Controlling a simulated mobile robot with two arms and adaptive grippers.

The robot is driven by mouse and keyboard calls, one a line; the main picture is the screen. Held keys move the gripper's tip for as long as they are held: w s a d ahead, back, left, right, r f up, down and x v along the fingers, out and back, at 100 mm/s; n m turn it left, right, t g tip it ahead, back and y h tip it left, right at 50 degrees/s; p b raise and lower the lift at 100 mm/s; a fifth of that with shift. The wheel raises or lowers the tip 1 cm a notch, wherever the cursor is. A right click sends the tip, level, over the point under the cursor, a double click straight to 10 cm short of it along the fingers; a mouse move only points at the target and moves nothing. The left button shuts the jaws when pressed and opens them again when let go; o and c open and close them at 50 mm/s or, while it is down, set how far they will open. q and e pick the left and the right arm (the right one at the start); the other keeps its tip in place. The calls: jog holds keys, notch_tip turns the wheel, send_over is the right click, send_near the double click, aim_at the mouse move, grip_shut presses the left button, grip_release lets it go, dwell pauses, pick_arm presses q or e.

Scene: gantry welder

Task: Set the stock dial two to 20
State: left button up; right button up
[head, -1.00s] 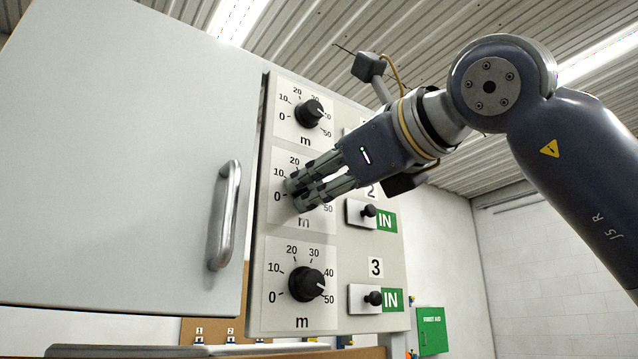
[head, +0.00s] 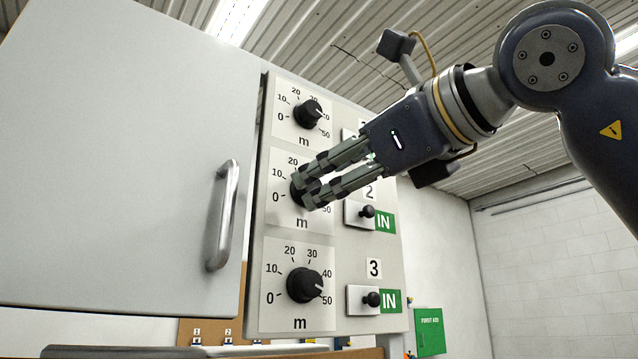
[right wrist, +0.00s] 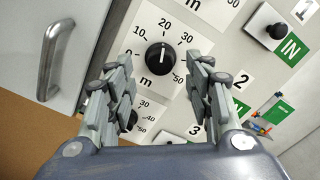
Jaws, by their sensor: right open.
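Stock dial two is the middle black knob (head: 297,190) on the panel, partly hidden behind my right gripper (head: 303,189) in the head view. In the right wrist view the knob (right wrist: 160,58) shows whole, and its white pointer line points at about the 20 mark. My right gripper (right wrist: 161,66) is open. In that view its fingers are on either side of the knob with clear gaps, and they look to be in front of it. My left gripper is not in view.
The upper dial (head: 308,113) and lower dial (head: 305,285) sit close above and below. Plungers with green IN labels (head: 385,222) are to the right. A grey door with a bar handle (head: 224,215) stands to the left. A green first aid box (head: 429,331) is behind.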

jog(key=v, duration=0.8)
jog(key=shift+s, duration=0.15)
